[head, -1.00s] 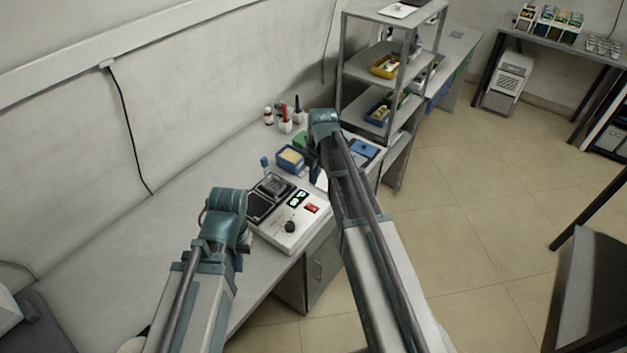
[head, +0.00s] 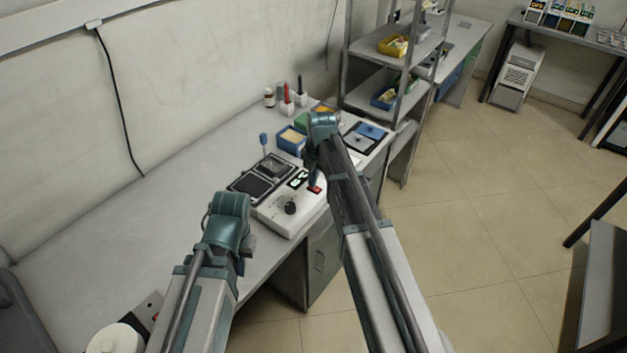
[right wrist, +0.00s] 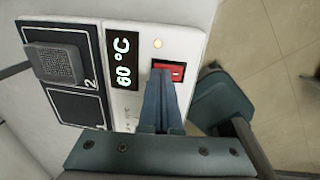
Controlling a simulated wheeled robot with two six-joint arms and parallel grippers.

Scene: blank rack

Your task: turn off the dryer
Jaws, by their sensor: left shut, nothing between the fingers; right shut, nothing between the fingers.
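The dryer (head: 272,213) is a white unit with a dark knob, two black panels on top and a red switch (head: 314,189). In the right wrist view the red switch (right wrist: 178,74) has a small pale mark. Beside it are a lit display (right wrist: 123,64) reading 60 °C and a glowing amber lamp (right wrist: 157,43). My right gripper (head: 314,180) is shut and empty, with its tips (right wrist: 163,78) at the switch's edge, covering part of it; I cannot tell whether they touch. My left gripper (head: 241,262) is shut and empty, low in front of the dryer.
Behind the dryer are a blue tray (head: 290,141), a small bottle (head: 269,97) and pens in white holders. A metal shelf (head: 385,80) stands at the back. The bench (head: 110,230) is clear left of the dryer. The floor on the right is open.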

